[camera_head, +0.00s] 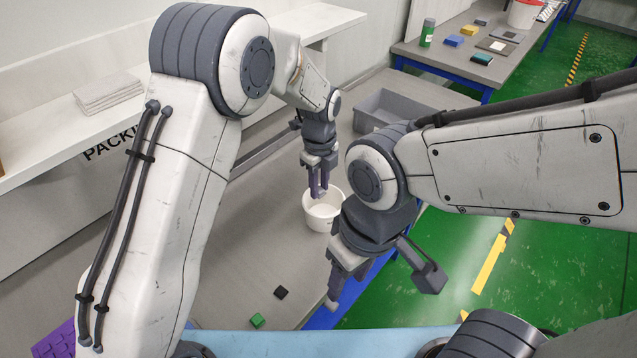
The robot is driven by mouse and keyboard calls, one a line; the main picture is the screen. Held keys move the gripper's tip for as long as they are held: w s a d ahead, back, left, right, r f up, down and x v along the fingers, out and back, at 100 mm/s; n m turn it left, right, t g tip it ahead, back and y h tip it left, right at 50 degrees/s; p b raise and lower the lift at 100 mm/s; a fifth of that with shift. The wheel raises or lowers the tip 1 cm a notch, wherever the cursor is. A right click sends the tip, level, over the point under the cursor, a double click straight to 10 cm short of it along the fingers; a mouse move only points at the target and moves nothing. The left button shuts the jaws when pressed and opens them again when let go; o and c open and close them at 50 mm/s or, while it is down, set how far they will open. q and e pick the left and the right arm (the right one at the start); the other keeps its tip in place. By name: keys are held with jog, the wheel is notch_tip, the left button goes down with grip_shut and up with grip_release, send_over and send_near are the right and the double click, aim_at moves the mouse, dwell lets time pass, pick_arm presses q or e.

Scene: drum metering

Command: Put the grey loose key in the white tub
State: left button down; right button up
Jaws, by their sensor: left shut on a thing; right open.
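The white tub (322,212) stands on the grey table, open at the top. My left gripper (318,193) points down over the tub, with its fingertips at the rim and opening. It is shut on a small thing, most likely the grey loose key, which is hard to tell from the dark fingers. No other grey key shows on the table. My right gripper (335,296) is open and empty, near the table's right edge, lower in the view than the tub.
A green block (257,320) and a black block (281,292) lie on the near table. A grey bin (385,108) stands behind the tub. A purple ribbed thing (55,342) shows at lower left. A folded cloth (108,90) lies on the left shelf.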

pick_arm(q)
jog(key=shift+f+b, duration=1.65)
jog(key=shift+f, duration=1.35)
jog(key=shift+f+b, duration=1.45)
jog(key=shift+f, duration=1.05)
jog(key=c, duration=0.6)
grip_release()
jog(key=shift+o, duration=0.2)
jog(key=shift+r, duration=0.1)
